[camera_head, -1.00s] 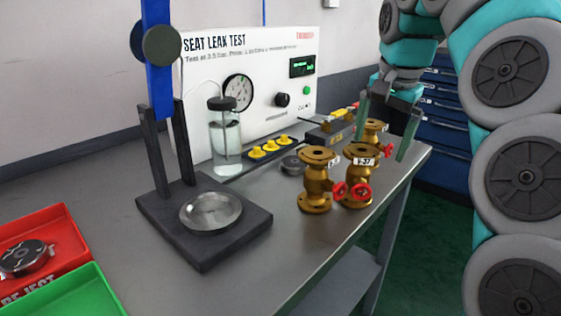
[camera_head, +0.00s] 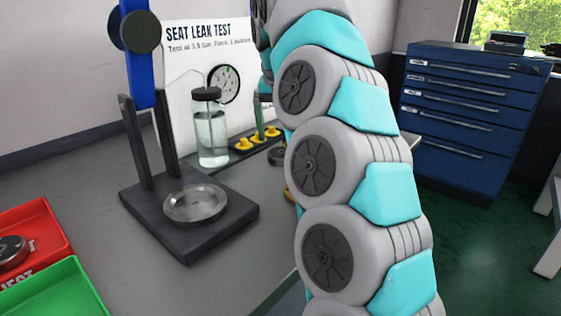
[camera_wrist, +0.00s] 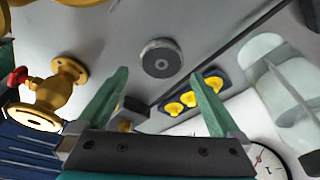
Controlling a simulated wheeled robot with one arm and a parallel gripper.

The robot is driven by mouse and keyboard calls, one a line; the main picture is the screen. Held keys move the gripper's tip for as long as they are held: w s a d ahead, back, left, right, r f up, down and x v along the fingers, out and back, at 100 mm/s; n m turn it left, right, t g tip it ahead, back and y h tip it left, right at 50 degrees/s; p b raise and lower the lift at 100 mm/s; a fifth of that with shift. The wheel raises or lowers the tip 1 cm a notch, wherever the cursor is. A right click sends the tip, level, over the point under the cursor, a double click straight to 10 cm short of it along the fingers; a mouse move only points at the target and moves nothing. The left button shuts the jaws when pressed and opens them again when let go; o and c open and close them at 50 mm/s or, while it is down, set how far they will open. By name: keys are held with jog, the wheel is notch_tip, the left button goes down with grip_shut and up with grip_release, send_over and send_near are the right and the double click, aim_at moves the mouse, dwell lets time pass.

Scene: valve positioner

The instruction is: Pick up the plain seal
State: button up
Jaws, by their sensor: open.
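No thing is labelled as the plain seal, so I cannot tell for certain which it is. Three yellow knob-like pieces (camera_wrist: 188,98) sit in a row on a dark strip; they also show in the head view (camera_head: 243,144). A round grey disc (camera_wrist: 161,58) with a dark centre lies on the bench beside them. My gripper (camera_wrist: 160,76) is open and empty, its green fingers wide apart. In the wrist view the disc shows beyond the fingertips and the yellow pieces near the right finger. In the head view my arm hides most of the gripper.
Brass valves (camera_wrist: 50,95) with a red handwheel stand at left in the wrist view. A liquid jar (camera_head: 211,135), the white test panel (camera_head: 182,75) and the dark press base (camera_head: 150,205) crowd the bench. Red (camera_head: 48,228) and green (camera_head: 75,290) trays are at lower left.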

aim_at(282, 152)
jog(key=shift+b+x, duration=0.95)
jog(key=shift+x, duration=1.45)
jog(key=shift+a, duration=0.15)
grip_shut()
